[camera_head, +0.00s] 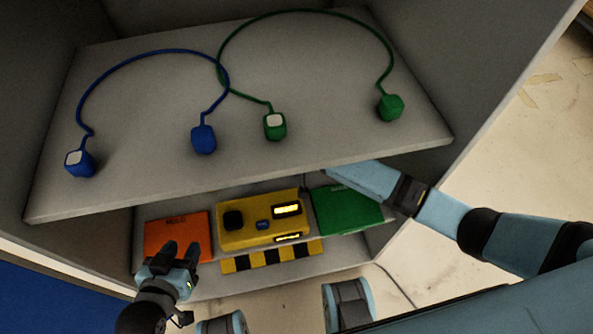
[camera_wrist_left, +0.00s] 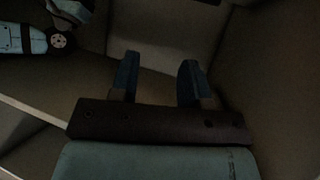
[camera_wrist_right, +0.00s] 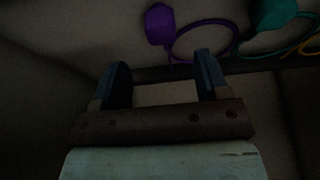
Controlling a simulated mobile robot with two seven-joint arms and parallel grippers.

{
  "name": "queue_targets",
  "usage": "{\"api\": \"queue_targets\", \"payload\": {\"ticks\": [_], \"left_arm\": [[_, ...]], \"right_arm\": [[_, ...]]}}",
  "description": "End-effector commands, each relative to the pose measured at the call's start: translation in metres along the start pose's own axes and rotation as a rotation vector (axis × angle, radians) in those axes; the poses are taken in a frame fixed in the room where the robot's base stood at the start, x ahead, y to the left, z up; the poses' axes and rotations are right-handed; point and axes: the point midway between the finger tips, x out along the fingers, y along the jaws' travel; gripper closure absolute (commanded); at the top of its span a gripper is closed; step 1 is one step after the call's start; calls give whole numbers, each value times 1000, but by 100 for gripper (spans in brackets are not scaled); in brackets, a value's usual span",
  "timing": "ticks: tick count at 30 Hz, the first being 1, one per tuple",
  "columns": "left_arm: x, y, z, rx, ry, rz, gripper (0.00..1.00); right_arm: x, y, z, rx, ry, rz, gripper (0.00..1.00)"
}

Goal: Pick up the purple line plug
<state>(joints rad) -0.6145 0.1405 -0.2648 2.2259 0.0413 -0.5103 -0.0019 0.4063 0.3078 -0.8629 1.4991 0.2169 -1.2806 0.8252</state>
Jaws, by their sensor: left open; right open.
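The purple line plug (camera_wrist_right: 158,24) shows only in the right wrist view, at the top, with a purple cable (camera_wrist_right: 202,42) looping to its right. My right gripper (camera_wrist_right: 164,74) is open and empty, its fingers below the plug and apart from it. In the head view my right arm reaches in beneath the upper shelf, which hides that gripper. My left gripper (camera_head: 182,250) is open in front of the orange panel; in the left wrist view its fingers (camera_wrist_left: 158,80) are apart with nothing between them.
A teal plug (camera_wrist_right: 278,14) and a yellow cable (camera_wrist_right: 306,44) lie right of the purple plug. The upper shelf (camera_head: 330,140) holds blue and green plugs with cables. Below are an orange panel (camera_head: 165,232), a yellow unit (camera_head: 242,240) and a green panel (camera_head: 345,212). Cabinet walls enclose the sides.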

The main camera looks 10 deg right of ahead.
Motion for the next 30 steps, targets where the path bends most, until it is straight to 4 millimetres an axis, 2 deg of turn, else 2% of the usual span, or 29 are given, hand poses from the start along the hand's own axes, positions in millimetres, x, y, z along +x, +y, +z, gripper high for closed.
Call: {"api": "queue_targets", "payload": {"ticks": [5, 10, 15, 24, 30], "left_arm": [[1, 0, 2, -3, 6, 3, 57], [4, 2, 6, -9, 21, 11, 57], [5, 6, -2, -19, 57, 23, 57], [4, 7, -13, -17, 89, 29, 57], [3, 6, -12, -12, 87, 30, 57]], "right_arm": [[13, 0, 1, -1, 1, 0, 32], [39, -2, 6, -2, 0, 0, 32], [59, -2, 6, -1, 1, -1, 32], [61, -2, 5, -1, 1, -2, 32], [61, -2, 5, -1, 1, -2, 78]]}}
